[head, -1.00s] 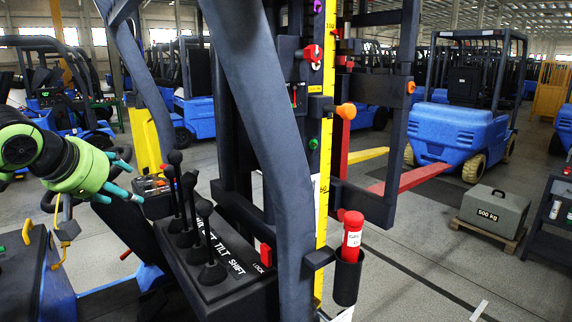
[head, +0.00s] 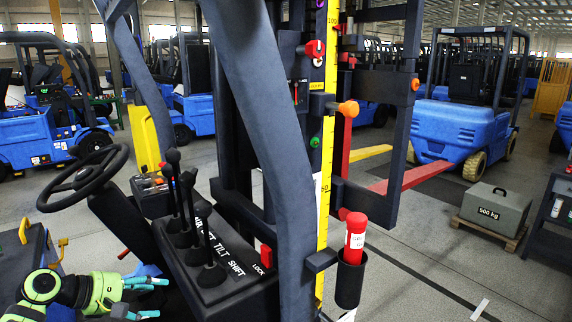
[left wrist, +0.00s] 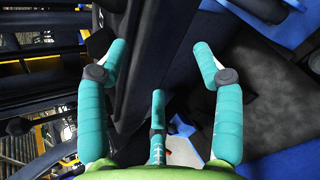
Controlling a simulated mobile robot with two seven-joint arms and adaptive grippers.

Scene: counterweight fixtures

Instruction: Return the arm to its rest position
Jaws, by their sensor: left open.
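My left gripper (head: 150,298) is low at the bottom left of the head view, with its green wrist and teal fingers pointing right. It is below the black steering wheel (head: 84,178) and left of the control levers. In the left wrist view the teal fingers (left wrist: 160,85) are spread apart with nothing between them. Dark panels of the forklift and a blue surface lie beyond the fingers. The lever console (head: 205,270) with several black levers (head: 186,205) is to the right of the gripper, apart from it. My right gripper is not in view.
The forklift's dark pillar (head: 262,130) and yellow scale strip (head: 328,130) stand right of the console. A red-capped tube (head: 355,235) sits in a black holder (head: 348,280). A grey 500 kg weight (head: 495,212) rests on a pallet at the right. Blue forklifts stand behind.

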